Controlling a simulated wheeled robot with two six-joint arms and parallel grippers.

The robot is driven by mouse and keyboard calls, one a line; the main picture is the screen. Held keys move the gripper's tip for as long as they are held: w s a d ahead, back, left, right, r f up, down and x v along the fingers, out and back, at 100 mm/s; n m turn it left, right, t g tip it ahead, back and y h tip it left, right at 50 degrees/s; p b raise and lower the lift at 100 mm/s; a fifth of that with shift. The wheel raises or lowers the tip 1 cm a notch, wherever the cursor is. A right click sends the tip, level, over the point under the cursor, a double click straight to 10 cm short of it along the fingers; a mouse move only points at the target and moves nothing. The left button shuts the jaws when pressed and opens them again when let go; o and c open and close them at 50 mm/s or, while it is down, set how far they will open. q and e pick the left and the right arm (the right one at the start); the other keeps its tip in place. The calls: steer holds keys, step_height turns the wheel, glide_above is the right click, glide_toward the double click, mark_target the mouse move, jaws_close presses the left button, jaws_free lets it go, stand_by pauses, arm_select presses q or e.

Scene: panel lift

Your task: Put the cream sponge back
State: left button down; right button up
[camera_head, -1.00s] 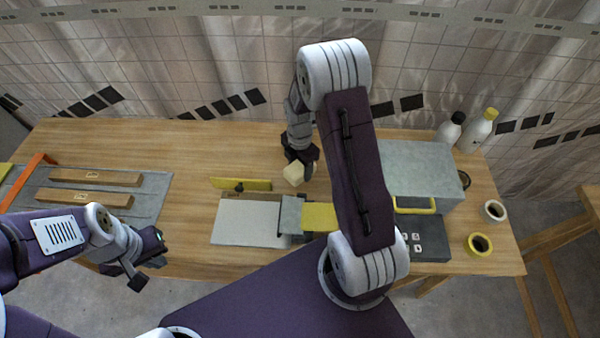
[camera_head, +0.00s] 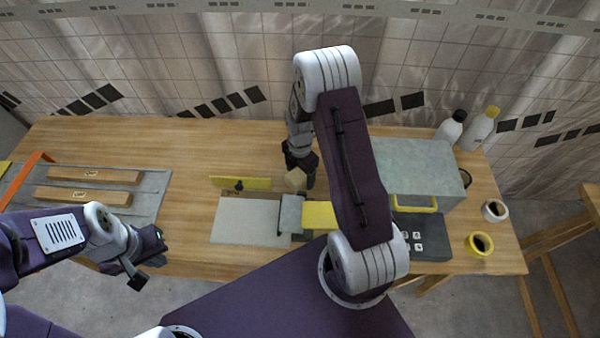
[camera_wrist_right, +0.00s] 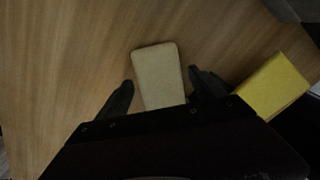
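The cream sponge (camera_head: 296,179) is on the wooden table, near the yellow strip. In the right wrist view the sponge (camera_wrist_right: 158,75) lies between the two fingers of my right gripper (camera_wrist_right: 160,92), with a narrow gap showing on each side. My right gripper (camera_head: 301,170) points down at the sponge in the head view and partly hides it. It looks open. My left gripper (camera_head: 148,262) is open and empty over the table's front left edge, far from the sponge.
A white panel (camera_head: 245,222) lies in front of the yellow strip (camera_head: 241,184). A yellow piece (camera_head: 319,215) is right of it. A grey box (camera_head: 420,165), bottles (camera_head: 482,128) and tape rolls (camera_head: 480,244) stand at right. Wooden bars (camera_head: 95,175) lie on a grey mat at left.

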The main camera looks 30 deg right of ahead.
mark_target(300, 174)
step_height(300, 174, up, 13)
steer(key=s+a+m, duration=0.3)
steer(key=s+m, duration=0.3)
steer(key=m, duration=0.4)
steer(key=s+a+r+m+t, duration=0.1)
steer(key=s+a+m, duration=0.3)
steer(key=m, duration=0.7)
steer(key=s, duration=0.2)
steer(key=shift+s+a+p, duration=0.25)
steer(key=shift+s+p, duration=0.1)
steer(key=shift+s, duration=0.05)
